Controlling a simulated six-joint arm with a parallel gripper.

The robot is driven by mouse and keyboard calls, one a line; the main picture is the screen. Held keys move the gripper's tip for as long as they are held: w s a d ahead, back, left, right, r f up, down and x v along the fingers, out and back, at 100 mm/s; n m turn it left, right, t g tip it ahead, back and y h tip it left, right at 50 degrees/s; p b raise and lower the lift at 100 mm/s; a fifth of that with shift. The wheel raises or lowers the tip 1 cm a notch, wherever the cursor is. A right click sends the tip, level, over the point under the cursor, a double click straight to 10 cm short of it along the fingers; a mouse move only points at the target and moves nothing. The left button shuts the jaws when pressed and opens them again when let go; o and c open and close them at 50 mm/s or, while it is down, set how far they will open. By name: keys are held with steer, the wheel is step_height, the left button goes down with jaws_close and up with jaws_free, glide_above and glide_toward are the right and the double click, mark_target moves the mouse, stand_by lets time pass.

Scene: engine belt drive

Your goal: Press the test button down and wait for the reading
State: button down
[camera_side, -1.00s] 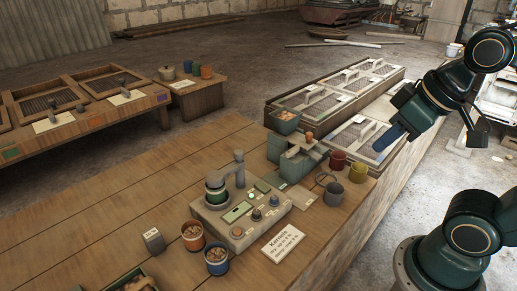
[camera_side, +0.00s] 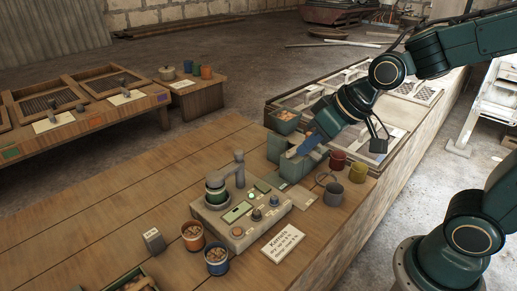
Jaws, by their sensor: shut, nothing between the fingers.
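The grey tester (camera_side: 265,227) stands on the wooden bench. It has a green-lit display (camera_side: 238,212), several round knobs or buttons on top and a dark-green cup (camera_side: 215,190) under a grey arm. Which of the round parts is the test button I cannot tell for sure. The display's reading is too small to make out. My gripper (camera_side: 291,154) is shut and empty. Its blue fingers are over or beside the teal device (camera_side: 274,150) behind the tester, apart from the tester. My wrist hides part of that device.
A white card (camera_side: 283,243) about kernels lies in front of the tester. Cups with kernels (camera_side: 193,235) stand left of it. A grey block (camera_side: 154,240) sits at left.

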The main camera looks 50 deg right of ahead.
steer(key=w+a+f+y, duration=0.2)
steer(key=w+a+f, duration=0.3)
steer(key=w+f, duration=0.2)
steer(key=m+t+y, duration=0.1)
steer(key=m, duration=0.1)
glide_above(241, 231)
step_height(241, 231, down, 9)
steer(key=shift+r, duration=0.15)
steer(key=shift+f, duration=4.4)
steer(key=shift+f, duration=0.85)
steer(key=shift+s+r, duration=0.1)
steer(key=shift+r, duration=0.75)
